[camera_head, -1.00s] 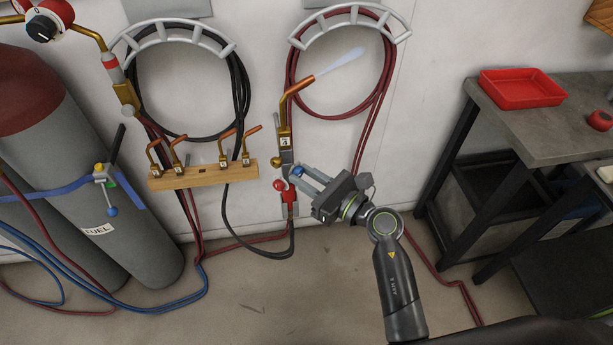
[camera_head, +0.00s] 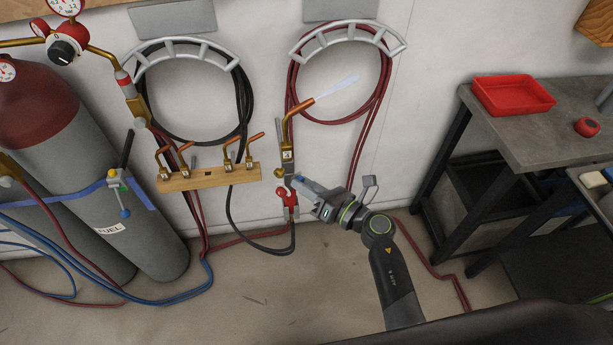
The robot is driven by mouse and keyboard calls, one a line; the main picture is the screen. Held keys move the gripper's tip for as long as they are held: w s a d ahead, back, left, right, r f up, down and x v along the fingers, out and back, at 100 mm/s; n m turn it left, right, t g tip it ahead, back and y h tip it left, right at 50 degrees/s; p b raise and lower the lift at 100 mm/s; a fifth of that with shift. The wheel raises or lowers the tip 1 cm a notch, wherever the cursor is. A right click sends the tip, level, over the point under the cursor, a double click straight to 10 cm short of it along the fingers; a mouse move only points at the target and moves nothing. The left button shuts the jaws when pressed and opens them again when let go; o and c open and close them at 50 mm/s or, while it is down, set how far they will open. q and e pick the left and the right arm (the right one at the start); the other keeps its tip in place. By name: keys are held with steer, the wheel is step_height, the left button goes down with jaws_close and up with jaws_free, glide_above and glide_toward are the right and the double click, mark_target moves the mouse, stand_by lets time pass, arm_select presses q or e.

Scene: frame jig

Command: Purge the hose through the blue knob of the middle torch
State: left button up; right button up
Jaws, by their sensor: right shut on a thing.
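The middle torch (camera_head: 287,155) stands upright on the wall, with a copper tip (camera_head: 301,107) pointing up and right. A pale, thin plume (camera_head: 338,88) extends from the tip. A red knob (camera_head: 281,191) shows at the torch's lower left, above a red fitting (camera_head: 291,200). My right gripper (camera_head: 299,182) reaches in from the lower right and is shut at the torch's right side, where the blue knob sits. The fingers mostly hide the blue knob. My left gripper is not in view.
A wooden rack (camera_head: 210,178) with several small torch tips is left of the torch. A red hose coil (camera_head: 384,80) hangs above on a bracket, and a black one (camera_head: 243,95) hangs left. Gas cylinders (camera_head: 140,225) stand left. A bench (camera_head: 545,130) with a red tray (camera_head: 512,96) stands right.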

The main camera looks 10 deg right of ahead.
steer(key=shift+m+p, duration=2.95)
steer(key=shift+m, duration=0.35)
steer(key=o, duration=1)
steer(key=shift+b+v, duration=2.1)
steer(key=shift+v, duration=6.55)
steer(key=shift+w+d, duration=0.15)
steer(key=shift+d, duration=0.05)
